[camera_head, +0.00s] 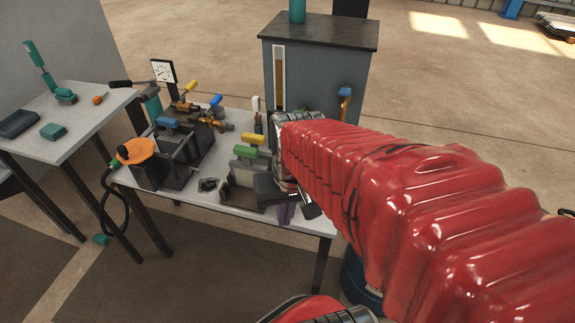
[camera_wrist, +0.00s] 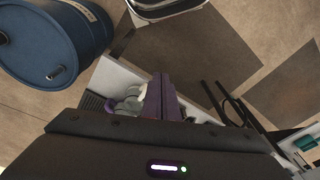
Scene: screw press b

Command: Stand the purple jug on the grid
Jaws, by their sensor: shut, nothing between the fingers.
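My gripper (camera_head: 286,216) is low over the front right part of the white worktable, pointing down. Its two purple fingers also show in the wrist view (camera_wrist: 160,80), shut against each other and with nothing between them. Just left of the fingers in the wrist view are pale grey-green rounded pieces (camera_wrist: 130,106), partly hidden by the fingers and gripper body. I cannot make out a purple jug for sure in either view. A dark ribbed patch (camera_wrist: 93,102) at the table edge in the wrist view may be the grid; it is partly cut off by my gripper.
The worktable (camera_head: 240,208) holds several clamps and fixtures with coloured handles, an orange-topped block (camera_head: 137,150) and a gauge (camera_head: 163,71). A grey cabinet (camera_head: 320,85) stands behind. A side table (camera_head: 75,125) is at left. A blue drum (camera_wrist: 55,40) stands beside the worktable.

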